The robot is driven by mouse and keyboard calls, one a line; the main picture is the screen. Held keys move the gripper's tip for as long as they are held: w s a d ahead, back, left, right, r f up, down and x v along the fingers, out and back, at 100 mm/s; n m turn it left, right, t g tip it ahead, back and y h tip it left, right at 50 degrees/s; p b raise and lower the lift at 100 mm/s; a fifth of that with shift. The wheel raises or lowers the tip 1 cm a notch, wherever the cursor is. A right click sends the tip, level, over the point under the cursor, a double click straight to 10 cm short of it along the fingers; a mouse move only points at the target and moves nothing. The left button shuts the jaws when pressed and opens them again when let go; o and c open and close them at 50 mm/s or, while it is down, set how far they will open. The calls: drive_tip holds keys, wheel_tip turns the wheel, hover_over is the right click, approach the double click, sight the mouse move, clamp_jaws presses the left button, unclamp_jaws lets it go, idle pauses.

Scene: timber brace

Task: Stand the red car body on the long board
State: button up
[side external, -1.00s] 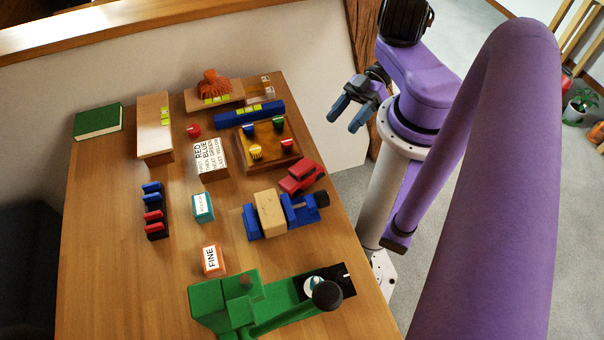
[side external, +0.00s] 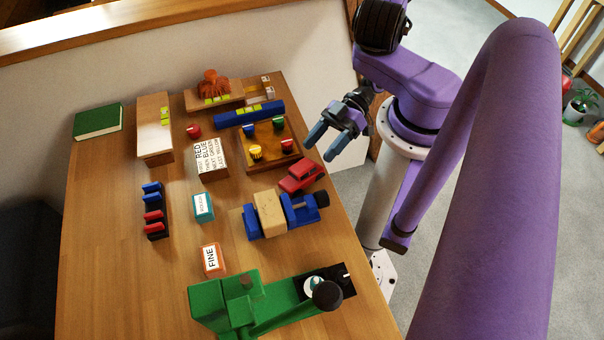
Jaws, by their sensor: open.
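The red car body (side external: 302,176) sits upright on the table, right of centre, just behind a blue vise. A pale wooden board (side external: 152,118) with yellow-green marks lies at the back left of the table; a second wooden board (side external: 229,93) with similar marks lies behind, with an orange tufted object on it. I cannot tell for certain which is the long board. My gripper (side external: 328,146) is open and empty, in the air off the table's right edge, above and right of the car body and apart from it.
The blue vise (side external: 251,222) holds a wooden block. A tray of coloured knobs (side external: 268,158) and a blue bar (side external: 232,117) stand behind the car. A labelled block (side external: 211,160), a red knob (side external: 193,131) and a green book (side external: 98,121) stand around the boards. The front-left table is clear.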

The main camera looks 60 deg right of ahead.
sight(294, 178)
drive_tip(key=shift+x, duration=4.3)
drive_tip(key=shift+w+f, duration=0.1)
drive_tip(key=shift+f, duration=0.05)
drive_tip(key=c, duration=0.9)
drive_tip(key=shift+o, duration=0.2)
